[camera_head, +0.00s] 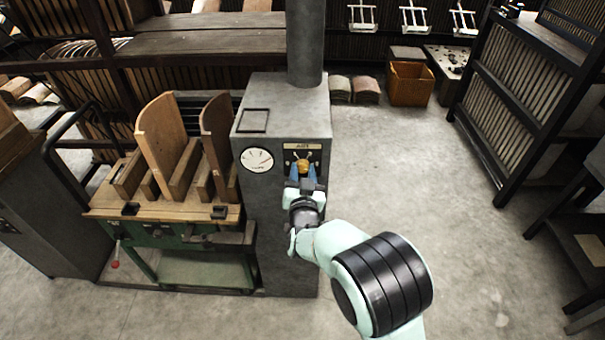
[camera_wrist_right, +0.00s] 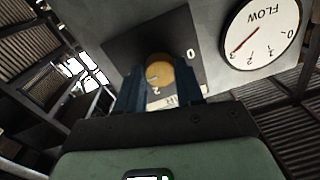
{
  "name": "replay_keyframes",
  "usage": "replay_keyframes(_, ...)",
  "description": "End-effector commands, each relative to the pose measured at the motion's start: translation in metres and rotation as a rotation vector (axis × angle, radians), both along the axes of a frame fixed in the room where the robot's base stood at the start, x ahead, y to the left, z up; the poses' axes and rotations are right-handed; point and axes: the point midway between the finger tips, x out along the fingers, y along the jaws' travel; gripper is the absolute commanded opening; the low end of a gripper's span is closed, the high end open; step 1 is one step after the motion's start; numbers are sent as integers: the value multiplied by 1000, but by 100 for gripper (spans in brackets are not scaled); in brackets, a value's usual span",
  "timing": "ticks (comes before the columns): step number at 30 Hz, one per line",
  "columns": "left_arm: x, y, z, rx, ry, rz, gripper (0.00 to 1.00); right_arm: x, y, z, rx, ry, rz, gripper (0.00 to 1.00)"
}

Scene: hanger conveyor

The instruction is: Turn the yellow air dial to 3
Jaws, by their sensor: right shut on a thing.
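The yellow air dial (camera_head: 303,165) sits on a dark plate (camera_head: 292,155) on the front of the grey machine box (camera_head: 270,200). My right gripper (camera_head: 303,172) is at the dial with a blue finger on each side of it, shut on it. The right wrist view also shows the yellow dial (camera_wrist_right: 159,72) between the blue fingers (camera_wrist_right: 160,90). My left gripper is not in view.
A round white FLOW gauge (camera_head: 257,160) is left of the dial, its red needle clear in the right wrist view. A green-framed bench (camera_head: 185,215) with curved wooden boards stands left of the box. A dark rack (camera_head: 520,100) stands at right. The floor between is free.

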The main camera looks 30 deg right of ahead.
Motion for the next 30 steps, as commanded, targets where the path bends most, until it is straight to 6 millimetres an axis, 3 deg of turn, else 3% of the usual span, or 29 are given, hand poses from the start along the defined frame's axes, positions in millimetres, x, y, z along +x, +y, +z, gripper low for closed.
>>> replay_keyframes(6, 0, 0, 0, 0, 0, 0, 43, 1, -2, 5, -2, -13, -5, 6)
replay_keyframes(7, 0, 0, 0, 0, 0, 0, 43, 1, -2, 5, -2, -13, -5, 47)
replay_keyframes(9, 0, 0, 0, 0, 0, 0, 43, 1, -2, 4, -2, -11, -3, 63)
replay_keyframes(20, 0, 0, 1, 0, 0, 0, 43, -4, 2, 2, 0, -4, -1, 63)
replay_keyframes(23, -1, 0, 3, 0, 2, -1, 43, -15, 8, 2, 2, -2, 0, 63)
replay_keyframes(30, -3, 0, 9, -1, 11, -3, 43, -61, 34, 2, 3, -3, 1, 63)
